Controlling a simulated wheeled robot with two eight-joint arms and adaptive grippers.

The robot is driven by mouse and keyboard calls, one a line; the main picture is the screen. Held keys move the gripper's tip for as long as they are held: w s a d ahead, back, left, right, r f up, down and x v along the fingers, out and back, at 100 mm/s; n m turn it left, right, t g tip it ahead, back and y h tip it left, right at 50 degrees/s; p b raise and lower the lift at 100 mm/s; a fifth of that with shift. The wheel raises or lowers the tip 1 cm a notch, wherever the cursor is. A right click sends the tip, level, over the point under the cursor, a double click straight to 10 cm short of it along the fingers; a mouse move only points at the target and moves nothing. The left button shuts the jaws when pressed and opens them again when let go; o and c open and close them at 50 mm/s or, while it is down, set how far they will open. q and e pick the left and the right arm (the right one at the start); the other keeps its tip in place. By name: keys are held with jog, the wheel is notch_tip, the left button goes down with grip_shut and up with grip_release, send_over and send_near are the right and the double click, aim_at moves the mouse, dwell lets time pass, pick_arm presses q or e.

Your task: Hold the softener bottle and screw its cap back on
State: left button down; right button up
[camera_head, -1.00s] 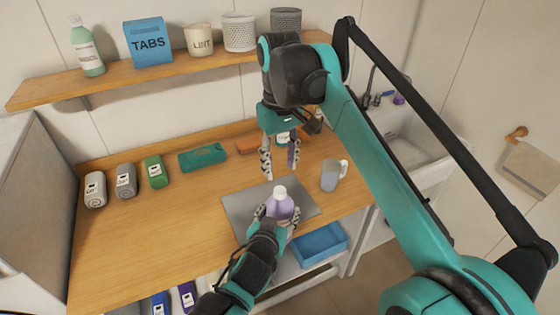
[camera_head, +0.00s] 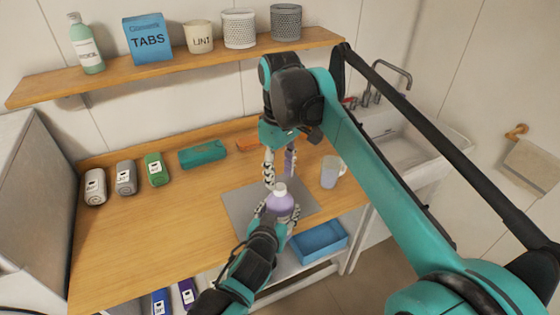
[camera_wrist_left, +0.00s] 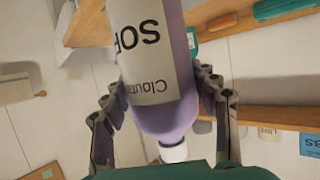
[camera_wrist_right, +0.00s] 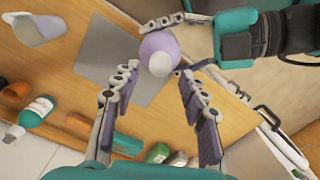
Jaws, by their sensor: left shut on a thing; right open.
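The softener bottle (camera_head: 281,205) is purple with a white top (camera_head: 280,188). It stands upright above the front part of the grey mat (camera_head: 240,205). My left gripper (camera_wrist_left: 160,105) is shut around its body; the label and white top (camera_wrist_left: 173,152) show in the left wrist view. My right gripper (camera_head: 280,176) is open and empty, pointing down just above the bottle. In the right wrist view its fingers (camera_wrist_right: 157,72) straddle the line to the white top (camera_wrist_right: 158,64), with a gap on both sides. I cannot tell whether the white top is fully seated.
A teal box (camera_head: 203,155) and several small packs (camera_head: 126,177) lie at the back left. The left countertop is clear.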

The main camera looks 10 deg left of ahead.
aim_at(280, 187)
jog(key=shift+f, duration=1.85)
grip_shut()
jog(key=shift+m, duration=0.9)
jog(key=shift+o, duration=0.7)
grip_release()
notch_tip(280, 187, up, 12)
